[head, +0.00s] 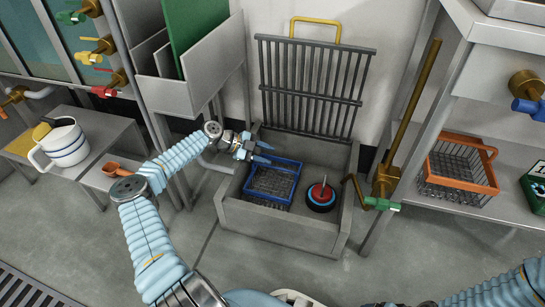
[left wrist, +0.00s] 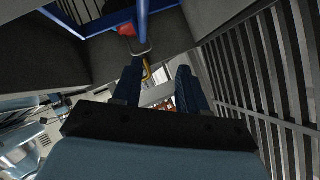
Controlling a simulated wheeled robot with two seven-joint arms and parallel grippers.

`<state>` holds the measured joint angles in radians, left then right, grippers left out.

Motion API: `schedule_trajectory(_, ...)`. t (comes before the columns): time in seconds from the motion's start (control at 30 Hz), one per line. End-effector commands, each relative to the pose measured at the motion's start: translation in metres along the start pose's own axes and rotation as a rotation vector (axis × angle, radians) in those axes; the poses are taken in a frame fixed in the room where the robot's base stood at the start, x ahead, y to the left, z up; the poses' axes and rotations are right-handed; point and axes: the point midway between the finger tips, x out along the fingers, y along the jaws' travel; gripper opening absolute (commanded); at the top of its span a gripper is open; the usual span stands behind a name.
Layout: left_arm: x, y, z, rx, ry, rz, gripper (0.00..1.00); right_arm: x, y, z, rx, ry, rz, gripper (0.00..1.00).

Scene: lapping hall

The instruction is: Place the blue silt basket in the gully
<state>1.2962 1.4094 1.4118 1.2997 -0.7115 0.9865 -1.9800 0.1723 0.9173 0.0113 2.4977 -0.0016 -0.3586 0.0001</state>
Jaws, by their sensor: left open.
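The blue silt basket (head: 286,164), a blue-rimmed dark mesh box, sits inside the left part of the grey gully (head: 250,217). Part of its blue rim also shows at the top of the left wrist view (left wrist: 143,18). My left gripper (head: 265,153) is open at the basket's back left corner, with its blue fingers near the rim. The left wrist view shows the fingers apart (left wrist: 160,88) with nothing clearly held between them. I cannot tell whether a finger touches the basket. My right gripper is out of view.
A round black, blue and red piece (head: 321,195) stands in the gully right of the basket. A barred grate (head: 312,88) with a yellow handle leans upright behind. A brass pipe (head: 413,110) rises at right. An orange basket (head: 460,172) sits on the right shelf.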

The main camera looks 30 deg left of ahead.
Motion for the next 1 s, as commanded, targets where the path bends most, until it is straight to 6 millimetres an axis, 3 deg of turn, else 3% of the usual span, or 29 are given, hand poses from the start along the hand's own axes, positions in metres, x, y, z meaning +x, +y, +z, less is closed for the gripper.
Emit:
schedule_trajectory(0.03, -0.015, -0.002, -0.001, 0.001, -0.003, -0.002, 0.42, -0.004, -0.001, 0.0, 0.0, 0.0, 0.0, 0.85)
schedule_trajectory(0.2, -0.055, -0.002, -0.002, 0.001, -0.001, -0.001, 0.42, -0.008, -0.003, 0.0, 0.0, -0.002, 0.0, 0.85)
schedule_trajectory(0.4, -0.084, -0.002, -0.002, 0.003, 0.0, -0.001, 0.42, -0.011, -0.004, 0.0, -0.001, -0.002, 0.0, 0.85)
schedule_trajectory(1.0, -0.09, -0.002, -0.003, 0.005, 0.003, -0.001, 0.42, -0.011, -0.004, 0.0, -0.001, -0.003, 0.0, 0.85)
